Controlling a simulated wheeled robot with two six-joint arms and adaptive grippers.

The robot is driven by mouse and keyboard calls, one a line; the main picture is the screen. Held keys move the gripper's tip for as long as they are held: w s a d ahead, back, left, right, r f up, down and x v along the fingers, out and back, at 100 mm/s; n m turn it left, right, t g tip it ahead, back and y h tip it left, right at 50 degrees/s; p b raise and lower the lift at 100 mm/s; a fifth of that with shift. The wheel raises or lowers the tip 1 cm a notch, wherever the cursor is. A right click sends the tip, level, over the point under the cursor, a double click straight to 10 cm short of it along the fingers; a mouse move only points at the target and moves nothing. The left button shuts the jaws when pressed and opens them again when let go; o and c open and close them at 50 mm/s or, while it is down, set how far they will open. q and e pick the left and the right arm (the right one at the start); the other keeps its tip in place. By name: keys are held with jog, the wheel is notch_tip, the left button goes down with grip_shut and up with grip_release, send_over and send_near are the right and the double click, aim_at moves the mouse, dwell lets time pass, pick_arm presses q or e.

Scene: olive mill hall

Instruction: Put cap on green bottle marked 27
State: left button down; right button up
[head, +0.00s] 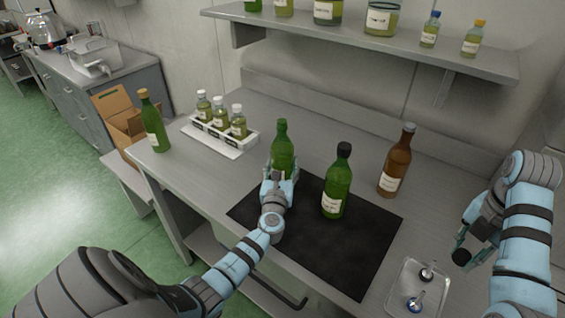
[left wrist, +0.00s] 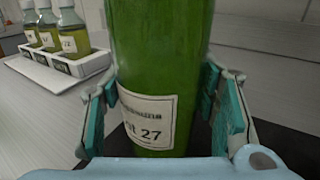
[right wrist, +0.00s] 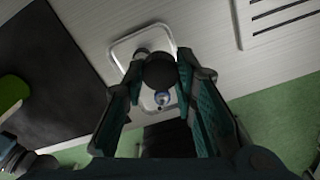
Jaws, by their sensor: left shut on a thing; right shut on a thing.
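The green bottle marked 27 (head: 282,150) stands upright at the back left of the black mat; its neck shows bare green glass. In the left wrist view its label (left wrist: 147,120) reads 27. My left gripper (head: 280,180) is shut around its lower body, a finger on each side. My right gripper (head: 468,248) is shut on a black cap (head: 461,257), held above the bench at the right, near the metal tray. In the right wrist view the cap (right wrist: 160,71) sits between the fingertips. The cap's underside is hidden.
The black mat (head: 330,258) also bears a green bottle with a black cap (head: 337,182). A brown bottle (head: 396,162) stands behind it. The tray (head: 399,294) holds two small stoppers. A vial rack (head: 222,137) and an amber-capped green bottle (head: 152,122) stand left. A shelf (head: 350,38) overhangs.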

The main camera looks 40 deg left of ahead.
aim_at(276, 163)
pick_arm(q)
jog(key=shift+r, duration=0.2)
pick_arm(e)
jog(key=shift+r, duration=0.1)
